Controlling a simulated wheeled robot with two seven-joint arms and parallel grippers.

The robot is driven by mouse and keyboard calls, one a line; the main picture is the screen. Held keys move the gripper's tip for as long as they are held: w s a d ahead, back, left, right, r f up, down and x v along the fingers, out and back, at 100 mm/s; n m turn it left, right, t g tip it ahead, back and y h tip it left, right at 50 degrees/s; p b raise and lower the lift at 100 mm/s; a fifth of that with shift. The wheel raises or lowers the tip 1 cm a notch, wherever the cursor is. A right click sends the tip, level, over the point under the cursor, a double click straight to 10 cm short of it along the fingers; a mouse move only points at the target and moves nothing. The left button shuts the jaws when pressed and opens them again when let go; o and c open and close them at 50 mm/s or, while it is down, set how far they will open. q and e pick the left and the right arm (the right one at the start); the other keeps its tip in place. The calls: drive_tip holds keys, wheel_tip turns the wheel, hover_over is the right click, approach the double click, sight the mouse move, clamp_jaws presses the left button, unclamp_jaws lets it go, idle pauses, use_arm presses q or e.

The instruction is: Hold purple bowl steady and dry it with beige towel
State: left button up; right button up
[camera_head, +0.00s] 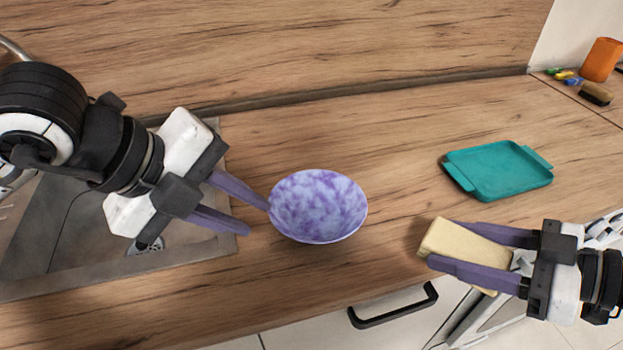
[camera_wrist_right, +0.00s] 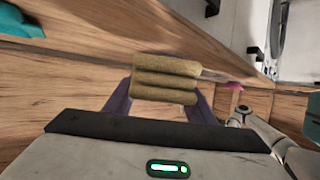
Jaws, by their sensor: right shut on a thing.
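The purple bowl (camera_head: 318,205), mottled purple and pale blue, sits on the wooden counter in the middle of the head view, its open side showing and empty. My left gripper (camera_head: 258,219) is at the bowl's left side with its fingers apart. Its upper fingertip is at the bowl's rim; I cannot tell if it touches. My right gripper (camera_head: 443,243) is shut on the beige towel (camera_head: 466,245), right of the bowl near the counter's front edge. The towel is a folded block; its stacked layers show between the fingers in the right wrist view (camera_wrist_right: 166,80).
A teal tray (camera_head: 500,169) lies on the counter at the right. A sink (camera_head: 60,240) is under my left arm. An orange object (camera_head: 601,60) and a brush (camera_head: 596,93) are at the far right corner. The counter between bowl and towel is clear.

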sight(285, 228)
drive_tip(key=shift+w, duration=0.1)
use_arm(q)
drive_tip(key=x, duration=1.2)
drive_tip(key=shift+w+a, duration=0.25)
drive_tip(key=shift+a, duration=0.05)
use_arm(e)
drive_tip(key=w+a+r, duration=0.5)
drive_tip(key=a+r, duration=0.1)
drive_tip(key=a, duration=0.4)
drive_tip(key=w+a+r+m+t+h, duration=0.1)
drive_tip(key=w+a+r, duration=0.5)
drive_tip(key=a, duration=0.5)
drive_tip(key=shift+a+r, duration=0.15)
drive_tip(key=shift+r, duration=0.45)
drive_tip(key=shift+w, duration=0.1)
use_arm(q)
clamp_jaws()
use_arm(e)
drive_tip(key=shift+m+t, duration=0.3)
drive_tip(key=shift+w+d+f, duration=0.2)
drive_tip(key=shift+f, duration=1.65)
drive_tip(key=shift+w+d+f, duration=0.15)
drive_tip(key=shift+d+f, duration=0.05)
drive_tip(key=shift+f, duration=1.7)
drive_tip(key=shift+w+d+f, duration=0.2)
drive_tip(key=shift+f, duration=1.65)
